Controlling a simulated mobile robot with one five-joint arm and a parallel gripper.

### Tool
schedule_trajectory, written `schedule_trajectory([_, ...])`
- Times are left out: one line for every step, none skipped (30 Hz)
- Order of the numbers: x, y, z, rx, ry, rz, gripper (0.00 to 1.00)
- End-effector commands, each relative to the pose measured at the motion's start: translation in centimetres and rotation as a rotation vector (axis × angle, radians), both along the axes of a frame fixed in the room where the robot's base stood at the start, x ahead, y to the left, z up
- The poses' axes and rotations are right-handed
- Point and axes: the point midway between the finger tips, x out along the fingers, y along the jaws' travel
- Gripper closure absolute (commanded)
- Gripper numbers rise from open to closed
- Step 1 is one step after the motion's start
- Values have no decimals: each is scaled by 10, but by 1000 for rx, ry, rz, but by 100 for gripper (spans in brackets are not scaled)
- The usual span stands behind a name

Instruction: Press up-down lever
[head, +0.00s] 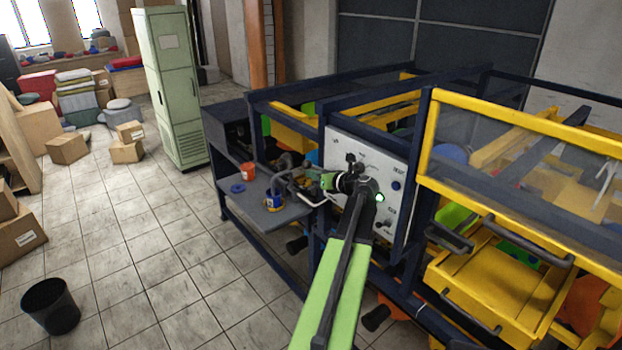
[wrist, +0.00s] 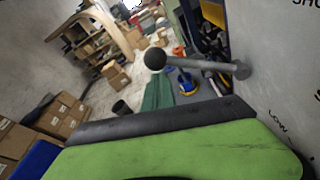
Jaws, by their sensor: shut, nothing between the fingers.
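The lever (wrist: 205,67) is a grey rod with a black ball knob, sticking out from the pale control panel (head: 395,170). In the wrist view its knob lies just above the tip of my gripper (wrist: 157,80); whether they touch cannot be told. In the head view a small dark knob (head: 351,158) shows just above my gripper (head: 329,181), which is shut, empty and points left in front of the panel. My wrist and arm hide part of the panel and the lever's base.
A second small lever (head: 385,223) sits lower on the panel, near a lit green button (head: 379,198). A grey side table (head: 255,205) to the left carries an orange cup (head: 248,171) and a blue ring (head: 237,188). Yellow guarded machinery (head: 500,280) stands at right.

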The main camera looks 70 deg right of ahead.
Motion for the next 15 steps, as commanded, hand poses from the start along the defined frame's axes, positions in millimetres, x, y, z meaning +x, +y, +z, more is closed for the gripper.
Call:
schedule_trajectory([1, -3, 5, -2, -16, -5, 100])
schedule_trajectory([1, -3, 5, -2, -16, -6, 100])
schedule_trajectory([1, -3, 5, -2, -16, -7, 100])
schedule_trajectory([0, -3, 6, -2, -16, -7, 100])
schedule_trajectory([-2, -2, 6, -2, -16, -9, 100])
schedule_trajectory([-6, -1, 7, -2, -15, -10, 100])
schedule_trajectory([-9, 1, 9, -2, -15, -11, 100])
schedule_trajectory([-13, 3, 10, -2, -15, -11, 100])
schedule_trajectory([-19, 7, 12, -2, -15, -12, 100])
schedule_trajectory([-25, 9, 13, -2, -13, -12, 100])
schedule_trajectory([-30, 12, 14, -1, -12, -11, 100])
schedule_trajectory([-36, 16, 15, -1, -11, -10, 100])
schedule_trajectory([-41, 19, 16, -2, -9, -9, 100])
schedule_trajectory([-46, 21, 17, -1, -9, -9, 100])
schedule_trajectory([-51, 24, 18, -1, -7, -7, 100])
